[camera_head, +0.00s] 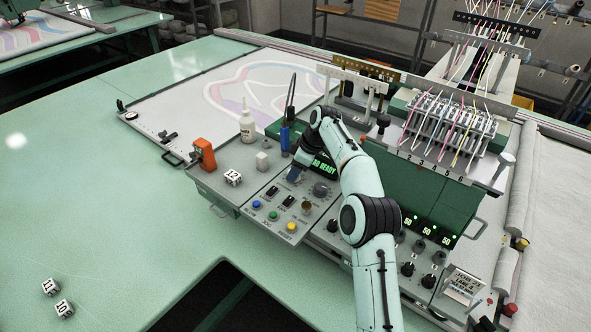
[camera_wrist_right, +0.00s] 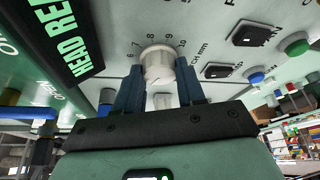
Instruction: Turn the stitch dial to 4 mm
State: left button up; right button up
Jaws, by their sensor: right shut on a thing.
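The stitch dial (camera_wrist_right: 157,62) is a pale round knob on the grey control panel. In the right wrist view, printed numbers 6 to 10 curve around its far side, with part of a label ending in "mm" to the right. My right gripper (camera_wrist_right: 158,78) is shut on the dial, one blue finger on each side. I cannot make out a pointer mark, so the setting is unclear. In the head view my right gripper (camera_head: 295,173) reaches down to the panel (camera_head: 240,205) and hides the dial. My left gripper is not in view.
A green-lit display (camera_head: 324,167) reading "READY" stands close behind the gripper. A dark knob (camera_head: 320,189), switches and blue, green and yellow (camera_head: 291,227) buttons are nearby. A white bottle (camera_head: 247,128) and orange device (camera_head: 204,153) stand to the left. The green table (camera_head: 100,180) has open room.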

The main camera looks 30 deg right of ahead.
aim_at(304, 181)
dwell(0.4)
jog(key=o, duration=1)
jog(key=shift+o, duration=0.2)
jog(key=v, duration=0.7)
jog(key=shift+r, duration=0.25)
jog(key=shift+s+f, duration=0.1)
